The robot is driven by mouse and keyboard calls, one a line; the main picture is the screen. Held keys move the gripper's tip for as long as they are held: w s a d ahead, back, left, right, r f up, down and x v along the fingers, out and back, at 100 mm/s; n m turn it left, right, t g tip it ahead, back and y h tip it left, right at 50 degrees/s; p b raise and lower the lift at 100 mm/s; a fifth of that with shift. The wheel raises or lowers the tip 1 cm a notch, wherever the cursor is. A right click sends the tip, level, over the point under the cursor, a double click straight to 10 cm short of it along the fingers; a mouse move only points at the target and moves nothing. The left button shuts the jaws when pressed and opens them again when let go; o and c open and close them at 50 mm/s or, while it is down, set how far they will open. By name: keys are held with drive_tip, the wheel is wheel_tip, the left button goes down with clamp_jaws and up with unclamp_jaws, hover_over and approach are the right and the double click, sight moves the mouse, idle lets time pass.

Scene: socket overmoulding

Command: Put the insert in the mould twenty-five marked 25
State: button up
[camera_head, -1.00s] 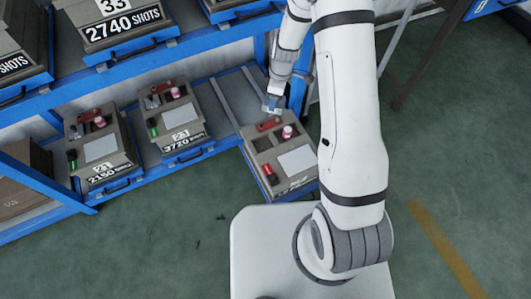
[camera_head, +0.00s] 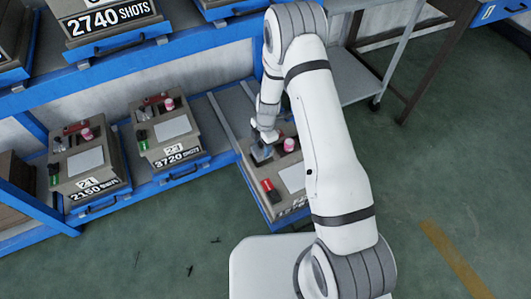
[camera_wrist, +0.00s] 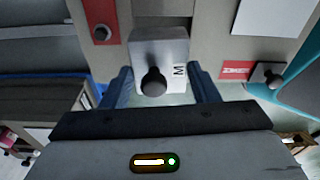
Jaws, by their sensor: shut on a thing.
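The insert is a grey metal block (camera_wrist: 145,48) with a black knob and a label reading M. My gripper (camera_wrist: 160,75) is shut on it, a finger on each side, in the wrist view. In the head view my gripper (camera_head: 264,139) holds the insert (camera_head: 261,155) at the top face of the pulled-out beige mould (camera_head: 270,172). I cannot tell whether the insert is seated or just above it. My arm covers part of this mould and its front label, so its number is not readable.
Two similar moulds, marked 21 (camera_head: 86,165) and 23 (camera_head: 165,135), stand to the left on the lower shelf. The pulled-out mould carries a pink cylinder (camera_head: 289,145) and a red part (camera_head: 270,190). The blue upper shelf (camera_head: 150,55) runs above and behind. Green floor is open at the right.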

sight(263, 148)
drive_tip(key=shift+f+b, duration=0.4)
drive_tip(key=shift+f, duration=1.55)
drive_tip(key=shift+f, duration=0.2)
drive_tip(key=o, duration=1.6)
drive_tip(key=shift+r, duration=0.15)
